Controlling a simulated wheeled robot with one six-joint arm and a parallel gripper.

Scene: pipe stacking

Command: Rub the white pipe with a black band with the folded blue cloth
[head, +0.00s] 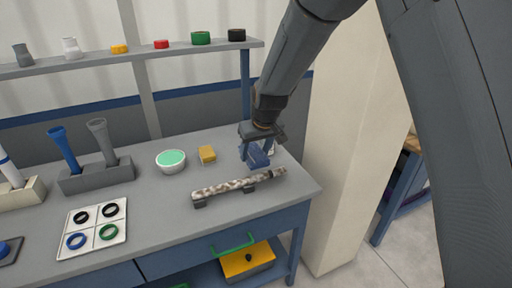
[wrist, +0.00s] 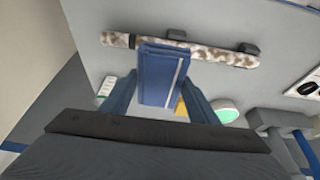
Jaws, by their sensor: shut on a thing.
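The white pipe (head: 235,187) lies level on two dark rests near the front right of the bench, with brown blotches along its length. A black band (wrist: 132,41) shows near one end in the wrist view. My gripper (head: 258,151) is over the bench just behind the pipe's right part. It is shut on the folded blue cloth (wrist: 160,75), which also shows in the head view (head: 257,159). In the wrist view the cloth overlaps part of the pipe (wrist: 215,52); I cannot tell whether they touch.
A yellow sponge (head: 207,154) and a white bowl (head: 171,168) with green contents stand left of my gripper. A white tray (head: 95,227) holds several rings. Upright pipes stand in a grey block (head: 97,177). A shelf (head: 130,54) runs above. A pale column (head: 345,150) is close at right.

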